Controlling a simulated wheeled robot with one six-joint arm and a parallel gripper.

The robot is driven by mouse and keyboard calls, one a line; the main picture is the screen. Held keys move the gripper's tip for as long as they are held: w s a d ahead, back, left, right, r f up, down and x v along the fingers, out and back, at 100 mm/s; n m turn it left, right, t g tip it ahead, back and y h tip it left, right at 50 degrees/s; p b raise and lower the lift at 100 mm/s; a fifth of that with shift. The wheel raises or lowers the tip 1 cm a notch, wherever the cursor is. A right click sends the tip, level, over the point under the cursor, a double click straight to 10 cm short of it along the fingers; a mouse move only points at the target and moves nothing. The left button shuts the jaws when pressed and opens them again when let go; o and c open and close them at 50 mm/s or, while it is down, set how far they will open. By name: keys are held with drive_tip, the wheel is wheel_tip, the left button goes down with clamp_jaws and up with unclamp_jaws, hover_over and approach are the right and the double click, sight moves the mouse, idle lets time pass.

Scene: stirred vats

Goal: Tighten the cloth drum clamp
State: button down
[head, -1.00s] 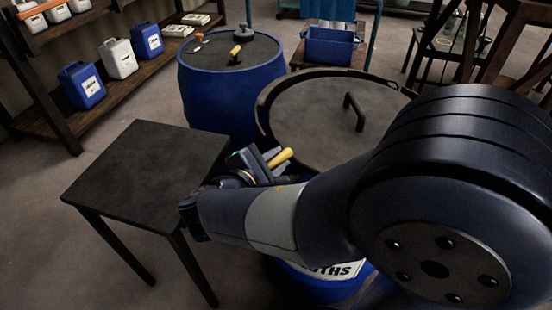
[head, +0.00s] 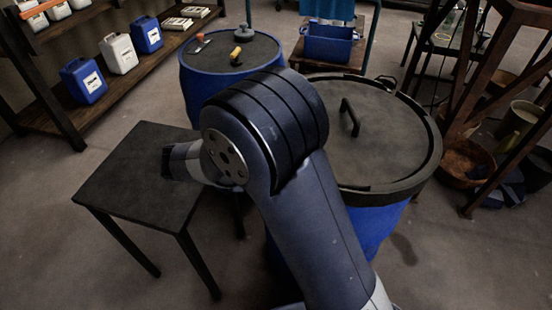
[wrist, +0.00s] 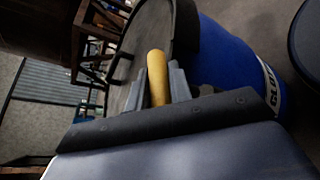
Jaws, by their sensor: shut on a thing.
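The cloth drum (head: 362,228) is a blue drum with a dark lid (head: 385,135) and an upright black handle on it. A black clamp ring (head: 436,150) runs round the lid's rim; my arm hides its left side in the head view. In the wrist view the drum (wrist: 232,62) shows part of its white label. My gripper (wrist: 160,88) is shut on the yellow clamp lever (wrist: 157,72), close beside the drum's rim. In the head view the gripper and lever are hidden behind my arm. I cannot tell how closely the ring fits.
A small dark table (head: 135,175) stands to the left, close to my arm. A second blue drum (head: 200,95) stands behind, with small items and a yellow handle on its lid. A shelf (head: 120,75) holds jugs. A wooden frame (head: 490,90) stands at the right.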

drive_tip(key=m+g+p, duration=0.2)
drive_tip(key=g+p, duration=0.1)
drive_tip(key=shift+r+m+g, duration=0.25)
drive_tip(key=shift+m+g, duration=0.15)
drive_tip(key=m+g+p, duration=0.2)
drive_tip(key=g+p, duration=0.1)
drive_tip(key=p, duration=0.2)
drive_tip(key=shift+r+m+y, duration=0.1)
drive_tip(key=shift+m+y, duration=0.2)
drive_tip(key=shift+m, duration=0.1)
drive_tip(key=m+g+y+p, duration=0.1)
drive_tip(key=g+p, duration=0.1)
drive_tip(key=p, duration=0.2)
drive_tip(key=shift+m+g, duration=0.3)
drive_tip(key=shift+m, duration=0.1)
drive_tip(key=shift+f+m+g+y+p, duration=0.2)
drive_tip(key=shift+m+g+y+p, duration=0.1)
drive_tip(key=shift+p, duration=0.45)
drive_tip(key=shift+f+p, duration=0.15)
drive_tip(key=shift+p, duration=0.15)
drive_tip(key=c, duration=1.3)
unclamp_jaws()
